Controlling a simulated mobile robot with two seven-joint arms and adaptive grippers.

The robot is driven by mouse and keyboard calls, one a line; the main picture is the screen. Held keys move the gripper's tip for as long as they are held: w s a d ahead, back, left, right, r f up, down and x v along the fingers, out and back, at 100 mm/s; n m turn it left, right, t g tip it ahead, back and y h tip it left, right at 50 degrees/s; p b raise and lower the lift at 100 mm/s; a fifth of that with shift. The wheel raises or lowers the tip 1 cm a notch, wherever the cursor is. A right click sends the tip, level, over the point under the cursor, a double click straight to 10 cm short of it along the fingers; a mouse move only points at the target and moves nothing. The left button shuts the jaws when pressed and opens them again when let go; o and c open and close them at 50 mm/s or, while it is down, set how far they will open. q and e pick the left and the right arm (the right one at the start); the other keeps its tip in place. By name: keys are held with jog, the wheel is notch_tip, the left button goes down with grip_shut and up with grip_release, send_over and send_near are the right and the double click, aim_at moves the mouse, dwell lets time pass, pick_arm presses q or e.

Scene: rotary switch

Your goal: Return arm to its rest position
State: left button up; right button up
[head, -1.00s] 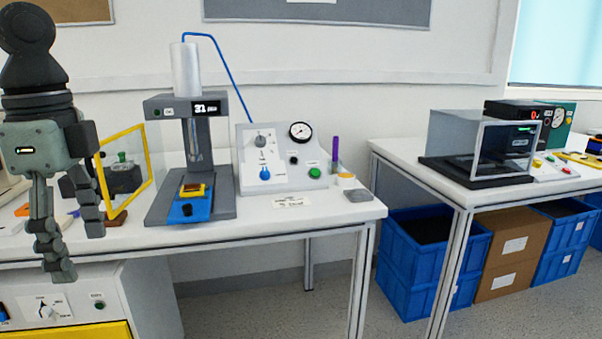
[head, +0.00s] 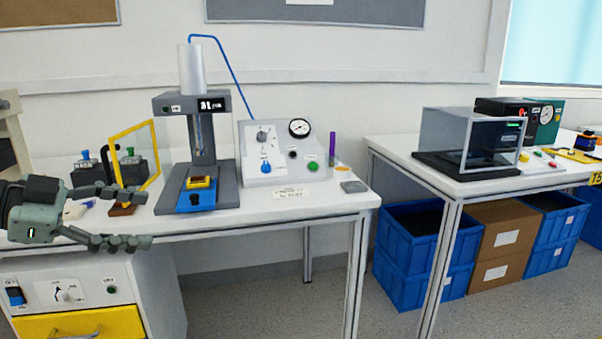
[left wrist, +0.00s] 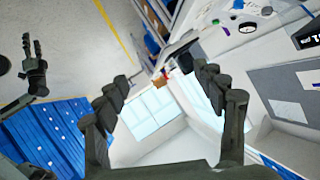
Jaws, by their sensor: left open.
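My left gripper (head: 143,219) is at the left of the head view, in front of the bench's front edge, with its fingers pointing right. Its fingers are spread and hold nothing. The left wrist view also shows its two fingers (left wrist: 163,78) apart with nothing between them. Another dark gripper (left wrist: 33,50), apparently my right one, shows small at the left of that view; its jaw state is unclear. The grey control box (head: 283,154) on the bench carries knobs and a gauge.
A press (head: 197,152) stands on the bench with a yellow-framed guard (head: 133,157) to its left, close behind the gripper. A yellow drawer (head: 75,326) is below. A second bench (head: 440,182) with blue crates (head: 428,234) stands right. The floor between benches is clear.

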pick_arm(q)
jog(key=w+a+f+n+t+y, duration=0.4)
jog(key=a+f+n+t+y, duration=0.35)
jog(key=a, duration=0.55)
jog(key=s+a+f+n+g+y, duration=0.1)
jog(key=s+a+f+n+y, duration=0.2)
jog(key=f, duration=0.6)
jog(key=s+a+f+n+y, duration=0.2)
jog(key=a+f+n+y, duration=0.1)
jog(key=f, duration=0.5)
jog(key=s+d+f+n+g+y, duration=0.1)
jog(key=s+d+f+g, duration=0.2)
jog(key=s+f, duration=0.35)
jog(key=s+d+f+n+g+y, duration=0.1)
jog(key=s+d+f+g, duration=0.2)
jog(key=f, duration=0.6)
jog(key=s+d+f+m+g+h, duration=0.1)
jog(key=s+d+f+g+h, duration=0.2)
jog(key=s+d+f, duration=0.6)
jog(key=s+d+g, duration=0.2)
jog(key=d, duration=0.1)
jog(key=shift+s+p, duration=0.4)
pick_arm(e)
notch_tip(320, 180, down, 2)
jog(key=shift+w+a+f, duration=0.1)
pick_arm(q)
jog(key=shift+m, duration=0.25)
pick_arm(e)
jog(key=shift+s+f, duration=0.1)
jog(key=shift+s, duration=0.3)
